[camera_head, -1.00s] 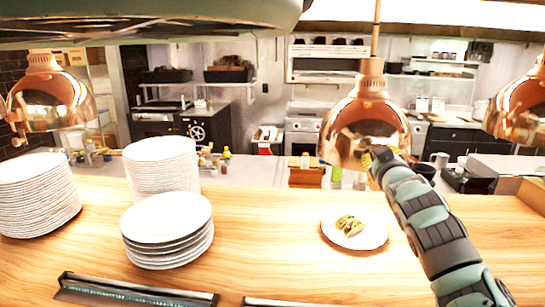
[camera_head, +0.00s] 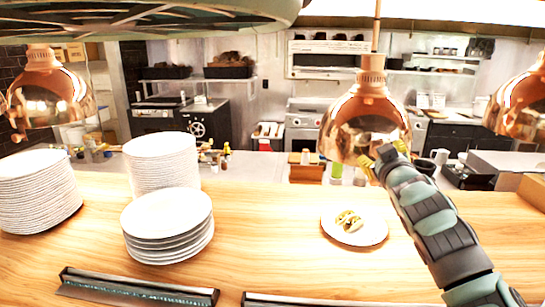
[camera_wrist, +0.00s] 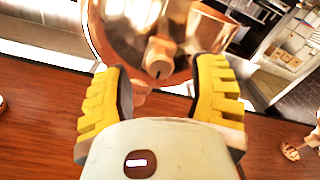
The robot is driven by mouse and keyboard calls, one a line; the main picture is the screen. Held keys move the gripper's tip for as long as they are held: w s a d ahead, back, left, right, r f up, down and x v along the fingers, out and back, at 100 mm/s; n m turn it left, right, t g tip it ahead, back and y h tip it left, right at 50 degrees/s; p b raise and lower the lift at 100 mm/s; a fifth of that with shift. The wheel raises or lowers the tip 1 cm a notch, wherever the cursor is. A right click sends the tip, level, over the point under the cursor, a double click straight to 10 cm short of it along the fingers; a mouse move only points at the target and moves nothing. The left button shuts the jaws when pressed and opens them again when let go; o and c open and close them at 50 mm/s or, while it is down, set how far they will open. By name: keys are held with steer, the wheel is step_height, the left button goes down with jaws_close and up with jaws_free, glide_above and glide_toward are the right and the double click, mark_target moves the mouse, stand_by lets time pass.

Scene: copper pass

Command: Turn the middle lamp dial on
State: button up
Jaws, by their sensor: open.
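The middle copper lamp (camera_head: 366,118) hangs from a rod above the wooden counter. Its dial (camera_wrist: 158,57) shows in the wrist view as a round copper knob with a dark mark, on the lamp's side. My gripper (camera_wrist: 160,95) is open, its yellow ridged fingers on either side of the view, with the dial between and beyond them. I cannot tell whether a finger touches the lamp. In the head view my gripper (camera_head: 375,160) is at the lamp's lower right edge, and the dial is hidden there.
Two other copper lamps hang at the left (camera_head: 48,90) and right (camera_head: 520,105). Stacks of white plates (camera_head: 165,225) stand on the left of the counter (camera_head: 275,240). A plate with food (camera_head: 355,228) lies below the middle lamp. Dark ticket rails (camera_head: 135,290) run along the front.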

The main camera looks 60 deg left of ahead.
steer(key=v, duration=1)
steer(key=shift+w+f, duration=0.1)
stand_by(0.5)
